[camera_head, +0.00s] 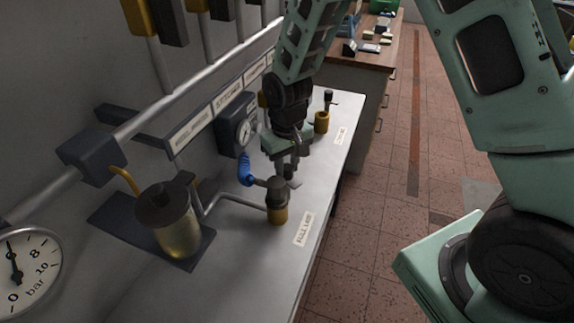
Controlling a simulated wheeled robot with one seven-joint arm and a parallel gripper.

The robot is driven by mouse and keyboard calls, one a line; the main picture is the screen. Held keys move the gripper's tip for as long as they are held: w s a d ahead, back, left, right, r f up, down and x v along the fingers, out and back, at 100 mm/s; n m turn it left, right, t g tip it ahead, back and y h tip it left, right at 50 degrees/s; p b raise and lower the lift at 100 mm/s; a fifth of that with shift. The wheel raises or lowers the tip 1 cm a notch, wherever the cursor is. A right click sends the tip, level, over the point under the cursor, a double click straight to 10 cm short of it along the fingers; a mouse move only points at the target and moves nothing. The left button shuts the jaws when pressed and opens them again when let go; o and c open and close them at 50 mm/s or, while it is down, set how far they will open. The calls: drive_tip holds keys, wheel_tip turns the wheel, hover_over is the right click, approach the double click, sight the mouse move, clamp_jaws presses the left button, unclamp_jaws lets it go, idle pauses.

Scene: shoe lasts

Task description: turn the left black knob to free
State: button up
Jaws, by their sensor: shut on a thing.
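The left black knob (277,187) sits on top of a brass-coloured valve body (278,214) on the grey bench, nearest to me. My gripper (287,172) points down over it and is shut on the knob's upper part. The fingers hide some of the knob, and its exact turn angle is hard to read. A white label (303,228) lies on the bench to the right of this valve; its text is too small to read surely. A second black knob (328,96) stands on another brass body (321,122) farther back.
A large gauge (20,272) is at lower left. A wooden-topped desk (365,52) stands behind; tiled floor is open at right.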

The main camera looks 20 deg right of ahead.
sight(287, 166)
drive_tip(key=n, duration=0.5)
drive_tip(key=shift+n, duration=0.3)
idle(0.4)
drive_tip(key=o, duration=1)
drive_tip(key=shift+c, duration=0.2)
wheel_tip(287, 166, up, 18)
drive_tip(key=b, duration=0.2)
drive_tip(key=shift+f, duration=0.25)
